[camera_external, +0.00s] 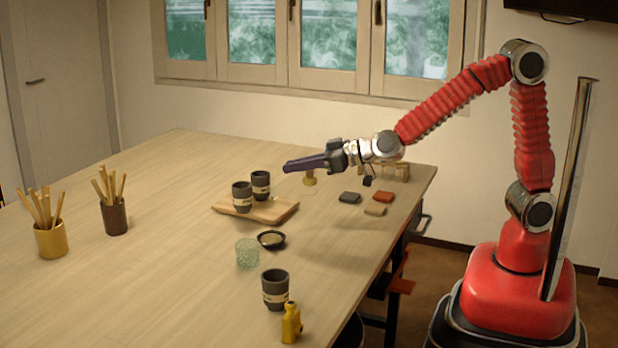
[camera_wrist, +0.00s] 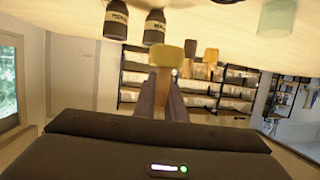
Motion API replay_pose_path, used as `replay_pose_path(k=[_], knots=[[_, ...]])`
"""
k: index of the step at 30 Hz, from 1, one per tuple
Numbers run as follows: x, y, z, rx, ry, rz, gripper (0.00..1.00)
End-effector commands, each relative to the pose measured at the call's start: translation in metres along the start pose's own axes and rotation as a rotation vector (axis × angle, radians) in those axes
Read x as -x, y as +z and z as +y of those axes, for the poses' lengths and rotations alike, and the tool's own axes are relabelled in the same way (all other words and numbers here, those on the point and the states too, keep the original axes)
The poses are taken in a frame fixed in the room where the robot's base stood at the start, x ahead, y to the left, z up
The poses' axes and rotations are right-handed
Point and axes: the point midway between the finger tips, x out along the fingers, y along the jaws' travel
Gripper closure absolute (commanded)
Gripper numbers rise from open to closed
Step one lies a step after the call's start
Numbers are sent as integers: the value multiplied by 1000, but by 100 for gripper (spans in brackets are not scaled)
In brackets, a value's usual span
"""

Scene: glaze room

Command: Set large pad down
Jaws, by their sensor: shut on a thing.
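The large pad (camera_external: 310,181) is a yellowish round head on a short stem, below the tips of my gripper (camera_external: 290,166). In the wrist view the pad (camera_wrist: 166,55) shows as a pale tan round block at the ends of my two dark fingers (camera_wrist: 166,88). My gripper is shut on it, with the fingers close together and level over the table. The pad's head hangs down close to the tabletop; I cannot tell whether it touches.
A wooden tray (camera_external: 271,212) with two dark cups (camera_external: 242,197) stands left of the pad. Grey (camera_external: 349,197), red (camera_external: 383,196) and tan (camera_external: 375,211) tiles lie to the right, before a small wooden stand (camera_external: 402,172). A small dark bowl (camera_external: 271,239) and green glass (camera_external: 247,253) are nearer.

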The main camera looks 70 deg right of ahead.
Motion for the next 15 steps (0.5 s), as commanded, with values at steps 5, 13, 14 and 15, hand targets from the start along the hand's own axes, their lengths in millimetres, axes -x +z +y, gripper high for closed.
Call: replay_pose_path(k=[5,13,14,15], knots=[[17,1,-17,-10,28,1,100],[48,15,-25,-38,127,0,100],[52,17,-24,-44,143,-1,100],[58,22,-21,-52,172,-1,100]])
